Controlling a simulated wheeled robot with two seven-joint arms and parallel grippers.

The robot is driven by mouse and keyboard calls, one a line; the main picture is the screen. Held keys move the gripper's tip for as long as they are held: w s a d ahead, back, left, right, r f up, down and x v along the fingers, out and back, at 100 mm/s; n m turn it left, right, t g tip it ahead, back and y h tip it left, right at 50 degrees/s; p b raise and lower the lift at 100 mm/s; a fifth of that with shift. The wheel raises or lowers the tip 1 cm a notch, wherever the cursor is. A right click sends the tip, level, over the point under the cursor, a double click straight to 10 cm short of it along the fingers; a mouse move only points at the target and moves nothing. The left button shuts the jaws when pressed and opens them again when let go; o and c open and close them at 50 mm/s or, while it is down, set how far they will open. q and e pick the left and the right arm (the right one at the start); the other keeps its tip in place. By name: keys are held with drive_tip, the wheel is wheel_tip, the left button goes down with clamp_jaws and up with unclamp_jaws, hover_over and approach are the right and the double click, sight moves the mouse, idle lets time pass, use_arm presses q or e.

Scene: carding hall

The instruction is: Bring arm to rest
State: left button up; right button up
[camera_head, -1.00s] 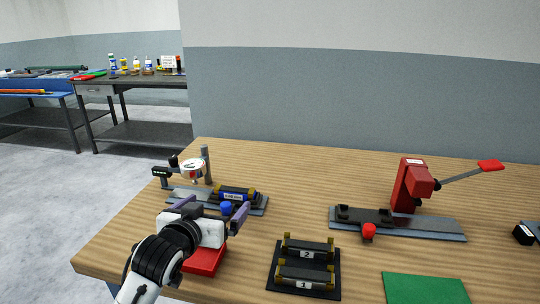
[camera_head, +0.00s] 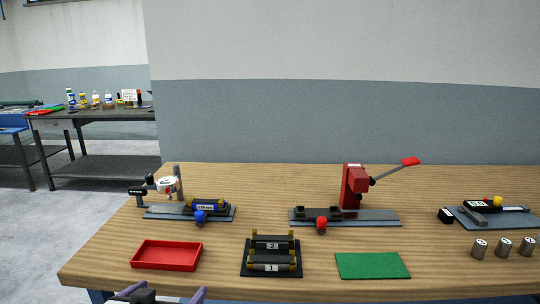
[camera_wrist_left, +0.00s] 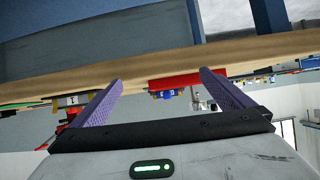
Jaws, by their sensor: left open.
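My left gripper (camera_head: 160,293) shows at the bottom edge of the head view, in front of the table's near edge and apart from everything on the table. Only its purple fingers and a bit of its white body show there. In the left wrist view its two purple fingers (camera_wrist_left: 160,80) stand wide apart with nothing between them. That view shows the wooden table's edge (camera_wrist_left: 130,70) and a red tray (camera_wrist_left: 170,82) beyond the fingers, upside down. My right gripper is in neither view.
On the table (camera_head: 215,285) are the red tray (camera_head: 167,256), a numbered black rack (camera_head: 272,271), a green mat (camera_head: 372,265), a dial gauge stand (camera_head: 168,187), a red lever press (camera_head: 355,187), several metal cylinders (camera_head: 503,246) and a fixture at right (camera_head: 490,218).

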use_arm(q)
drive_tip(key=s+f+g, duration=0.3)
drive_tip(key=s+f, duration=0.2)
drive_tip(key=s, duration=0.6)
drive_tip(key=s+f+m+g, duration=0.1)
drive_tip(key=s+f+g, duration=0.25)
drive_tip(key=s, duration=0.65)
drive_tip(key=s+f+g, duration=0.2)
drive_tip(key=s+f, duration=0.3)
drive_tip(key=s, duration=0.6)
drive_tip(key=w+d+f+t+h, duration=0.1)
drive_tip(key=w+d+f+t, duration=0.1)
drive_tip(key=f, duration=0.4)
drive_tip(key=w+d+f+t+h, duration=0.1)
drive_tip(key=w+d+f+t, duration=0.1)
drive_tip(key=f, duration=0.4)
drive_tip(key=shift+w+d+t, duration=0.3)
drive_tip(key=shift+d+t, duration=0.15)
drive_tip(key=shift+d, duration=0.05)
